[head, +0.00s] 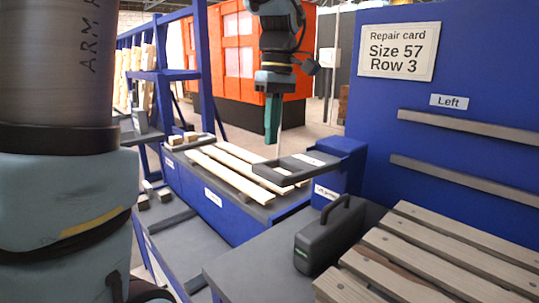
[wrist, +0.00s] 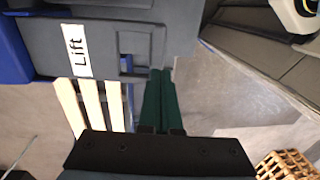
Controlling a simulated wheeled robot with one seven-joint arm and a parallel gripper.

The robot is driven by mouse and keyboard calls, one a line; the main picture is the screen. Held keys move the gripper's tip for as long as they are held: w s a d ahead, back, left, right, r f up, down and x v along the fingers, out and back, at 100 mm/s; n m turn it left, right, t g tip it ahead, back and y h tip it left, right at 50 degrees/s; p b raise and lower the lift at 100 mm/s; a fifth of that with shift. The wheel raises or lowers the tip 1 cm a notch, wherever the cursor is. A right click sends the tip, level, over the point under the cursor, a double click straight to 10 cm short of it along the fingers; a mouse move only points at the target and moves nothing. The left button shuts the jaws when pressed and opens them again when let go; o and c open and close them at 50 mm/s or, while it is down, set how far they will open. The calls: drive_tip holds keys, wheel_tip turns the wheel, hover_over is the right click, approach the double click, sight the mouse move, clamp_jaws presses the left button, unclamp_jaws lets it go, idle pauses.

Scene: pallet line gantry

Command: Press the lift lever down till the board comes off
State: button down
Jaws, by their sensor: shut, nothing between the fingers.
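The lift lever (head: 268,172) is a dark grey flat bar at the centre of the head view, reaching left from a blue housing (head: 341,160). In the wrist view the lever (wrist: 105,40) is large, with a white "Lift" label (wrist: 76,50) and a square opening near its end. My gripper (head: 271,143) points down just above the lever's left end, its green fingers closed and empty. Pale boards (head: 232,172) lie on the blue bench, partly behind the lever.
A dark grey case (head: 328,236) with a handle stands on the grey worktop, beside a worn pallet (head: 445,245). A blue panel carries a repair card (head: 399,50) reading "Size 57 Row 3" and a "Left" label (head: 449,101). A blue frame (head: 204,70) rises behind the bench.

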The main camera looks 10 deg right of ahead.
sight(268, 170)
drive_tip(key=f, duration=0.5)
drive_tip(key=shift+s+a+f+p, duration=0.15)
drive_tip(key=shift+a+f+p, duration=0.15)
drive_tip(key=shift+p, duration=0.1)
